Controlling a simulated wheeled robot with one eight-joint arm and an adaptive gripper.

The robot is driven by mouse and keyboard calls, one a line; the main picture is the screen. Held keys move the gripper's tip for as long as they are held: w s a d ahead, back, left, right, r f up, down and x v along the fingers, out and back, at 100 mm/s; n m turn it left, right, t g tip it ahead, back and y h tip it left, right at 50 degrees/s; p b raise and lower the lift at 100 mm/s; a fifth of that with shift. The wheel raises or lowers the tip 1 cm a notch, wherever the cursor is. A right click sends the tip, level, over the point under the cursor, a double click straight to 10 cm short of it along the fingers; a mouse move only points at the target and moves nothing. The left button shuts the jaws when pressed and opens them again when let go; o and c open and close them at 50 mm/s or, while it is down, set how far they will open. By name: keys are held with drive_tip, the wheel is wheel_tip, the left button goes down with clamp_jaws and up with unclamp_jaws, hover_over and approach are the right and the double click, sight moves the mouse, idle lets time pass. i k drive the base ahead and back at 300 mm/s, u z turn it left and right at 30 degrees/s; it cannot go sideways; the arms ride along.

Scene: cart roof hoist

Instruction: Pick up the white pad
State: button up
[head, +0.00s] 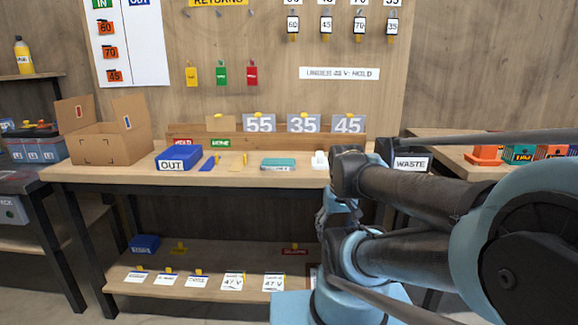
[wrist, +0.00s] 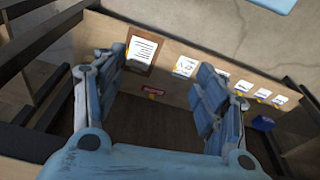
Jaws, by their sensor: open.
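A small white block (head: 319,160), which looks like the white pad, sits on the workbench top, just left of my arm and right of a teal box (head: 278,163). I cannot make out its details. It is not visible in the wrist view. In the wrist view my gripper (wrist: 163,68) is open, its two blue-grey fingers wide apart with nothing between them. Between and beyond the fingers are the lower shelf and its cards. In the head view my arm reaches down in front of the bench's right part, and I cannot make out the fingers.
A blue OUT tray (head: 180,157) and an open cardboard box (head: 108,138) stand on the bench's left. Number boards (head: 303,123) line its back. A WASTE bin (head: 411,163) is at right behind my arm. The lower shelf (wrist: 178,90) holds cards, a red tag (wrist: 153,92) and a blue bin (wrist: 263,122).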

sight(320, 161)
drive_tip(key=z, duration=1.45)
drive_tip(key=k, duration=0.85)
drive_tip(key=u, duration=0.25)
drive_tip(key=i, duration=0.5)
drive_tip(key=z, duration=0.05)
